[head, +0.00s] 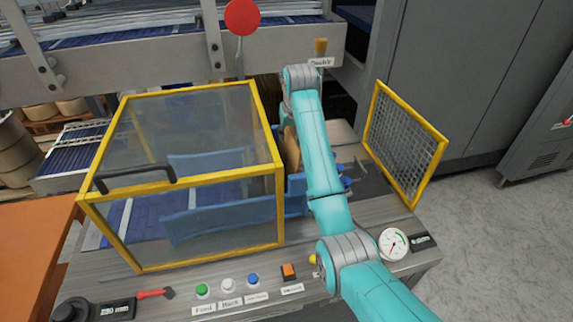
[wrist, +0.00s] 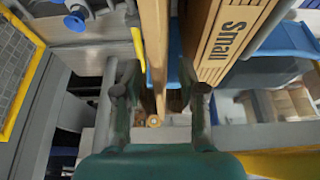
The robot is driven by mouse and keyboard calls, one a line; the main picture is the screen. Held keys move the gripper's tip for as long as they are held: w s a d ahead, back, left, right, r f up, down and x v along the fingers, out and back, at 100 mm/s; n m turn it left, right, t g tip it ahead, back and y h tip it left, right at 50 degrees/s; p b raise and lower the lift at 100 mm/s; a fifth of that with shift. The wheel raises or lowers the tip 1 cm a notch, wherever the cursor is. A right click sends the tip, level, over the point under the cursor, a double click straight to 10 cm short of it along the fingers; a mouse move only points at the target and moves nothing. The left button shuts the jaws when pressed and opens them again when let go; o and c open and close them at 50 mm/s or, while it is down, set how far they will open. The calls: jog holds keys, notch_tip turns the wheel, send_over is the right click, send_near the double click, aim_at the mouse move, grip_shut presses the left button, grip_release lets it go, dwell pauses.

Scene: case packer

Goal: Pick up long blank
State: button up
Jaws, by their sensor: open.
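A narrow brown cardboard piece (wrist: 155,45) stands on edge in the wrist view, running between the two fingers of my gripper (wrist: 160,80). My gripper is open, with a finger on each side of this piece and gaps visible. I cannot read a label on it, so I cannot tell if it is the long blank. Right of it is a thicker cardboard stack (wrist: 228,38) marked "Small", beside the right finger. In the head view, brown cardboard (head: 291,148) shows partly behind my arm, which hides my gripper there.
A yellow-framed clear guard (head: 200,130) with a black handle stands left of my arm. A yellow mesh panel (head: 404,143) stands to the right. Blue guides (head: 215,218) lie inside the guard. Buttons and a gauge (head: 393,244) line the front edge. A grey beam (head: 150,55) crosses behind.

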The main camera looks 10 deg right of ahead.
grip_shut()
dwell(0.4)
